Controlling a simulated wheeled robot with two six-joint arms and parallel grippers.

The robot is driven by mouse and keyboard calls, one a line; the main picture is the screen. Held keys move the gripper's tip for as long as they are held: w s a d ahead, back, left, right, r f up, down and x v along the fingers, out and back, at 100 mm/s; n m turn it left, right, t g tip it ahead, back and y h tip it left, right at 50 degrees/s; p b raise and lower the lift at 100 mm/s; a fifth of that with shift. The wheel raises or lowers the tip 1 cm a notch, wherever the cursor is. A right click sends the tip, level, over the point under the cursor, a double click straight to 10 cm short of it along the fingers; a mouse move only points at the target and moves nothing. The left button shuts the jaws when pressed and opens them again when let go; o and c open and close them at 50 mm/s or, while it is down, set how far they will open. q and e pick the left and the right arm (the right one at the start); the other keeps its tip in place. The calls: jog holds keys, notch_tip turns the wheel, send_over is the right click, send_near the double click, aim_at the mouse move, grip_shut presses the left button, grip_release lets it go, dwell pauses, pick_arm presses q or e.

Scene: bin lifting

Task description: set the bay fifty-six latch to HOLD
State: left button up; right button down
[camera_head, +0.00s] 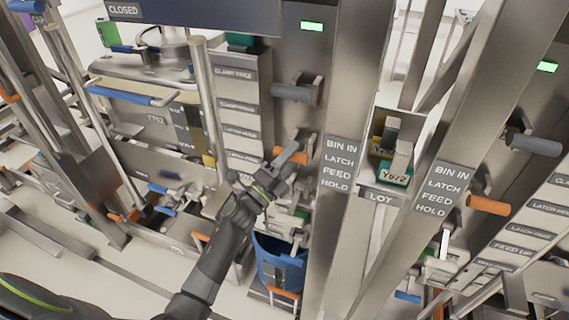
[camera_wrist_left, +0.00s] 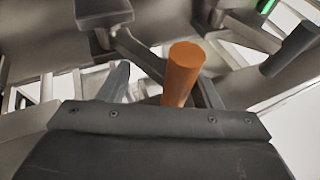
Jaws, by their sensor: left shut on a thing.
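An orange latch handle (camera_head: 296,157) sticks out from a grey metal post, left of a sign plate (camera_head: 338,166) reading BIN IN, LATCH, FEED, HOLD. My left gripper (camera_head: 287,154) is at this handle and shut on it, hiding part of it. The handle also shows as an orange cylinder in the left wrist view (camera_wrist_left: 184,72), just beyond the gripper body. A grey handle (camera_head: 292,92) sits higher on the same post, under a lit green indicator (camera_head: 311,26). I cannot read a bay number fifty-six. My right gripper is not in view.
A second post at the right has a similar sign plate (camera_head: 440,188), orange handle (camera_head: 489,205) and grey handle (camera_head: 535,143). A blue bin (camera_head: 278,264) stands below my left gripper. A small shelf holds boxes, one marked Y672 (camera_head: 394,174).

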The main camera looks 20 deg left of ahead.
pick_arm(q)
jog(key=b+v, duration=0.7)
jog(key=v, duration=1)
jog(key=shift+s+b, duration=0.2)
jog(key=shift+b, duration=0.2)
jog(key=shift+a, duration=0.1)
jog(key=a+f+n+g+y, duration=0.1)
jog(key=a+f+n+y, duration=0.2)
jog(key=f, duration=0.4)
jog(key=a+f+n+g+y, duration=0.1)
jog(key=a+f+n+y, duration=0.1)
jog(key=f+n, duration=0.35)
jog(key=a+f+n+g+y, duration=0.1)
jog(key=a+f+n+y, duration=0.15)
jog(key=f, duration=0.55)
jog(key=s+a+f+n+g+y, duration=0.1)
jog(key=s+f+n+g+y, duration=0.2)
jog(key=f, duration=0.6)
jog(key=s+a+f+n+g, duration=0.1)
jog(key=s+f+n+g, duration=0.15)
jog(key=s+f, duration=0.4)
jog(key=s+d+f+n+g, duration=0.1)
jog(key=s+f+n+g, duration=0.3)
jog(key=s+f, duration=0.6)
jog(key=s+d+f+n+g, duration=0.2)
jog(key=s+f+n+g, duration=0.3)
jog(key=s+f, duration=0.6)
jog(key=s+g, duration=0.1)
jog(key=s, duration=0.6)
jog(key=shift+s, duration=0.35)
